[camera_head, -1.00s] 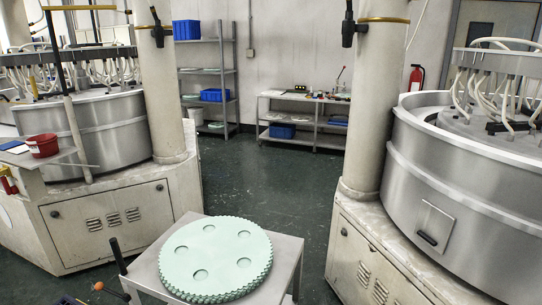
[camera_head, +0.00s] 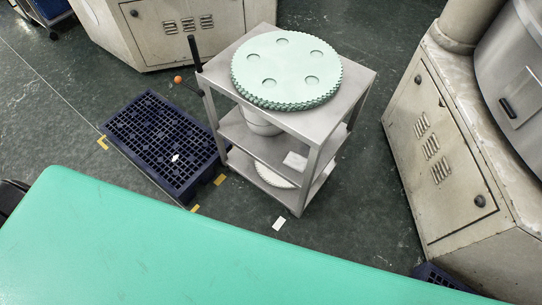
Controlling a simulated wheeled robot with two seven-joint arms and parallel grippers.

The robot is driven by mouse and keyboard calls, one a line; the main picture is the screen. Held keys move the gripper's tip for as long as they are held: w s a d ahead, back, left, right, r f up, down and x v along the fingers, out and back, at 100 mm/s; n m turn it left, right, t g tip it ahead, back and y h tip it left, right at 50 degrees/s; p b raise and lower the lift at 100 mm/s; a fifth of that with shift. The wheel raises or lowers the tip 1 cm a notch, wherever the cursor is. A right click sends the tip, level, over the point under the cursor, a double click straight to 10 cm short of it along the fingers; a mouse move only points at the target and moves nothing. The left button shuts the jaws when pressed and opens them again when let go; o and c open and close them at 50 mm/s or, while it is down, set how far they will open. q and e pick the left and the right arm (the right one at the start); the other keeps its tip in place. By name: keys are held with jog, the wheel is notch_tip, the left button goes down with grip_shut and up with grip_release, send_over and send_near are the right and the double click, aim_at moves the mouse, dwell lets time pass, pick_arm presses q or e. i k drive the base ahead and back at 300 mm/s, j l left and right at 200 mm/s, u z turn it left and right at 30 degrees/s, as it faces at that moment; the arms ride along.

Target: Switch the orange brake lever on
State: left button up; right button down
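The brake lever is a thin dark rod with a small orange ball knob (camera_head: 178,79), at the left side of a grey metal cart (camera_head: 350,88). It sticks out to the left of the cart's upper left corner, just below the black upright handle (camera_head: 194,52). It is small in the picture, and I cannot tell its on or off position. Neither of my grippers is in view.
The cart carries a stack of pale green toothed discs (camera_head: 285,68). A dark blue pallet (camera_head: 160,140) lies on the floor left of it. A green-topped surface (camera_head: 190,255) fills the foreground. A machine cabinet (camera_head: 430,150) stands right. Floor between cart and cabinet is clear.

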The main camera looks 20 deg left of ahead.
aim_at(178, 80)
jog(key=u, duration=1.25)
